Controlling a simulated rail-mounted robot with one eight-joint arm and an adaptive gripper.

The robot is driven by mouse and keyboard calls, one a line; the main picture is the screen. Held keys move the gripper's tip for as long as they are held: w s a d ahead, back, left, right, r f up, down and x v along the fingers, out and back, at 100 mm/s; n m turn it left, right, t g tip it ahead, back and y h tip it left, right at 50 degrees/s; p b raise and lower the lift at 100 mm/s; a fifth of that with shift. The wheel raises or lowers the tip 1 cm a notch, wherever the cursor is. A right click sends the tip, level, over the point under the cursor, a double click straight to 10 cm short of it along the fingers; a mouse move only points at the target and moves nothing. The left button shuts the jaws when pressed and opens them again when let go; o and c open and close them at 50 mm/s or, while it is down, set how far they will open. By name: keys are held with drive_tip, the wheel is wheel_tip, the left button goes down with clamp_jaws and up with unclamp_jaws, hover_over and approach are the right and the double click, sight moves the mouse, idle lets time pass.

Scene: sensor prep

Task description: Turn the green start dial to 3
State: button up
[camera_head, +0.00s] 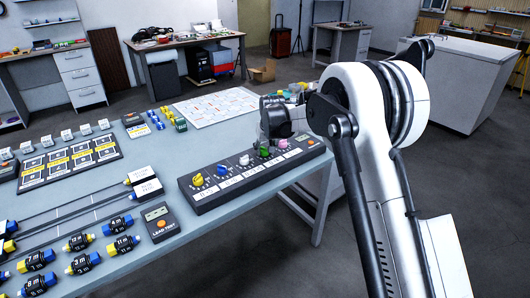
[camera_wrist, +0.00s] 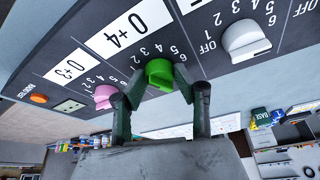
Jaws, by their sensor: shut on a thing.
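The green start dial (camera_wrist: 158,73) is on the dark control panel, with printed numbers around it and a label reading "0→4" beside it. It also shows in the head view (camera_head: 264,151), in the row between the white and pink dials. My gripper (camera_wrist: 159,82) has one finger on each side of the green dial and is shut on it. In the head view my gripper (camera_head: 265,142) reaches down to the panel from behind and above. The fingers cover part of the dial's sides, and I cannot tell exactly which number it points to.
The pink dial (camera_wrist: 104,96) and white dial (camera_wrist: 245,40) flank the green one closely. The control panel (camera_head: 226,196) lies along the table's right edge, with yellow and blue dials further left. A lead test box (camera_head: 160,222) and several labelled connectors stand left of it.

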drive_tip(key=shift+a+m+h+b, duration=0.1)
drive_tip(key=shift+m+h+b, duration=0.6)
drive_tip(key=shift+m, duration=1.5)
drive_tip(key=o, duration=1.1)
drive_tip(key=shift+r, duration=0.1)
drive_tip(key=v, duration=1.2)
drive_tip(key=shift+a, duration=0.2)
drive_tip(key=shift+s, duration=0.1)
